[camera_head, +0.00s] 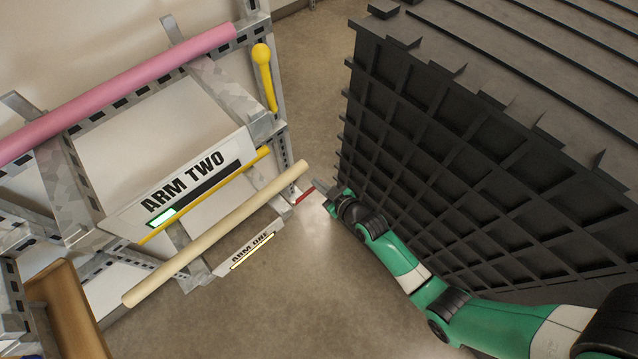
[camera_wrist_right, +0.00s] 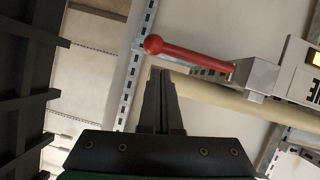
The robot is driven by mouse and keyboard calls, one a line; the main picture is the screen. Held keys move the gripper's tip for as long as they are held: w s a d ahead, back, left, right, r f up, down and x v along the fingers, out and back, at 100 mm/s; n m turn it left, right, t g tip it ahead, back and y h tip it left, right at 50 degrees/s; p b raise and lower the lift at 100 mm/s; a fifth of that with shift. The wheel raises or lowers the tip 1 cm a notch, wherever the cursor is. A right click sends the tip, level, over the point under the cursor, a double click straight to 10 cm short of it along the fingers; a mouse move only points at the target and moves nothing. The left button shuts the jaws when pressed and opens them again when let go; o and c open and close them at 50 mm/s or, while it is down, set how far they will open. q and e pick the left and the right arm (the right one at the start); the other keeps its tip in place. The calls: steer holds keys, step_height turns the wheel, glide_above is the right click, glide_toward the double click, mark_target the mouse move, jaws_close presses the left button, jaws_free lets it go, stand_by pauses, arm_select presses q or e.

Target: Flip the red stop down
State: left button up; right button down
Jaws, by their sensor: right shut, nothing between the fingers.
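The red stop (camera_head: 305,196) is a short red lever at the right end of the lower rack arm, under the cream pipe. In the right wrist view the red stop (camera_wrist_right: 190,52) shows as a rod with a round knob at its left end, joined to a grey block at its right. My right gripper (camera_head: 322,186) is shut and empty, just right of the red stop in the head view. In the right wrist view the closed fingertips (camera_wrist_right: 160,76) point up just below the rod, near its knob end. Whether they touch it I cannot tell. My left gripper is not in view.
The cream pipe (camera_head: 220,230) lies on the lower arm, with the ARM TWO panel (camera_head: 180,190) above it. A yellow lever (camera_head: 264,75) stands on the rack's upper right. A large black ribbed block (camera_head: 430,150) is close on the right. Floor shows between.

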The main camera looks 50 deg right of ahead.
step_height(320, 180, up, 6)
steer(key=f+p, duration=0.1)
steer(key=p, duration=0.4)
steer(key=d+p+v, duration=0.1)
steer(key=p+v, duration=0.1)
steer(key=v, duration=0.6)
steer(key=shift+s+a, duration=0.25)
steer(key=shift+s, duration=0.35)
